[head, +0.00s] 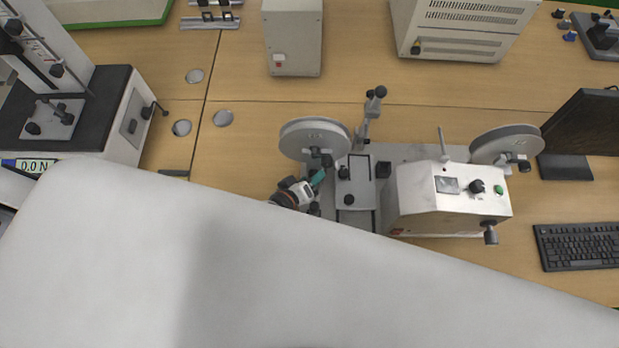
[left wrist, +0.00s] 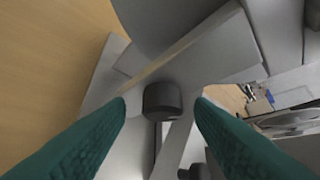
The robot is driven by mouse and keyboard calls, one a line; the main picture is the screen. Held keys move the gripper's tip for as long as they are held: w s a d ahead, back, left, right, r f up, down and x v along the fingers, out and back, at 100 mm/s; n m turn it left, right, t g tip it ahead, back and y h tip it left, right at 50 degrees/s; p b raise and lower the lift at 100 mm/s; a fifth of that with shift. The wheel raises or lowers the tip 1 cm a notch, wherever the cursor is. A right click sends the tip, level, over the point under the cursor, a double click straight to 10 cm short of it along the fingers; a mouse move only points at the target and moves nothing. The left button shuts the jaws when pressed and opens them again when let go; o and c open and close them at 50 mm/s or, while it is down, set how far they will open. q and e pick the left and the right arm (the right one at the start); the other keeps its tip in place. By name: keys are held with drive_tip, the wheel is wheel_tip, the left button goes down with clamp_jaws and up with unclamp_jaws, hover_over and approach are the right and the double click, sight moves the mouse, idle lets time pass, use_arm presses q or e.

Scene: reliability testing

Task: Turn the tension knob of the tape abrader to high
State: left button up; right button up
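The tape abrader (head: 420,205) stands on the wooden bench, with a grey reel (head: 315,138) at its left and another reel (head: 505,143) at its right. A small black knob (left wrist: 162,101) is in the middle of the left wrist view, by the left reel; I see no label on it, so I cannot tell its setting. My left gripper (head: 318,178) is just below the left reel. In the left wrist view its two teal fingers are apart, on either side of the black knob, with visible gaps and no grip. My right gripper is not in view.
The abrader's white control box has a black dial (head: 477,186) and a green button (head: 498,189). A post with a black top (head: 375,98) rises behind the left reel. A keyboard (head: 578,246) and a monitor (head: 585,122) are at right. My white arm covers the lower picture.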

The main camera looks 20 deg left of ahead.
use_arm(q)
drive_tip(key=v, duration=1.2)
